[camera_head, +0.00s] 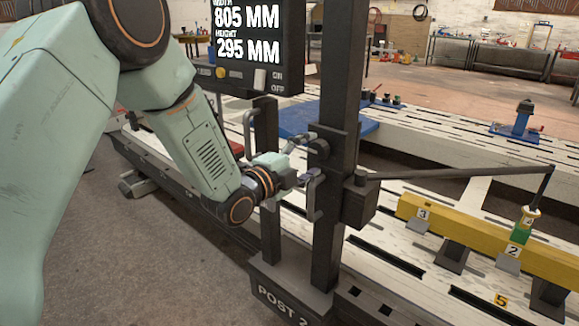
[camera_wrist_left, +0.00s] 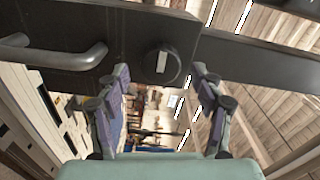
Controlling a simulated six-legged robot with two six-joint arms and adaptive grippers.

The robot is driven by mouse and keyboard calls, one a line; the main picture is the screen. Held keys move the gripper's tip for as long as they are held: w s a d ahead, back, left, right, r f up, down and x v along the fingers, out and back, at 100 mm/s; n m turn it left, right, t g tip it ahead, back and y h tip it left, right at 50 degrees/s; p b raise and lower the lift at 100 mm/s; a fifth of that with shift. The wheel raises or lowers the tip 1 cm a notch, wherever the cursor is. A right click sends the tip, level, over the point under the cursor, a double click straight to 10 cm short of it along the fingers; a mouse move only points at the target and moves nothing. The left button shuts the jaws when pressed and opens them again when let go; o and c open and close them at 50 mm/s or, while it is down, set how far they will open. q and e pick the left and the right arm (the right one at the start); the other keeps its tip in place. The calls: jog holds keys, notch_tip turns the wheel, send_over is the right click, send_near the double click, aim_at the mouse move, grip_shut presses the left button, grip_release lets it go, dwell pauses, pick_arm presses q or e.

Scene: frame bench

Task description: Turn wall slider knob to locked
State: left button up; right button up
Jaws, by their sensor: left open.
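The knob is a dark round dial with a pale bar mark in the left wrist view (camera_wrist_left: 161,66). It sits on the dark slider block (camera_wrist_left: 120,25) on the upright post (camera_head: 328,100). My left gripper (camera_head: 304,160) is open at the post in the head view, close to the slider. In the left wrist view my left gripper (camera_wrist_left: 161,82) has its two fingers apart, one on each side of the knob. I cannot tell whether either finger touches it. The knob is mostly hidden by the fingers in the head view. My right gripper is not in view.
A curved handle (camera_wrist_left: 60,55) sits beside the knob on the slider. A thin dark arm (camera_head: 460,174) reaches right from the post over a yellow beam (camera_head: 470,235). A display screen (camera_head: 247,45) stands behind my left arm. The slotted bench (camera_head: 385,285) lies right of the post.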

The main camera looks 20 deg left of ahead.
pick_arm(q)
jog(key=v, duration=0.9)
jog(key=shift+s, duration=0.3)
jog(key=shift+a, duration=0.15)
jog(key=s+f+n+g+y, duration=0.2)
jog(key=s+f+n+g, duration=0.3)
jog(key=f+n, duration=0.5)
jog(key=s+f+n+g+y, duration=0.2)
jog(key=s+f+n+g, duration=0.2)
jog(key=s+f+n, duration=0.5)
jog(key=s+f+g+y, duration=0.1)
jog(key=s+f+g, duration=0.3)
jog(key=s+f, duration=0.3)
jog(key=s+f+n+g+y+p, duration=0.1)
jog(key=s+f+g, duration=0.3)
jog(key=s, duration=1.2)
notch_tip(320, 180, down, 4)
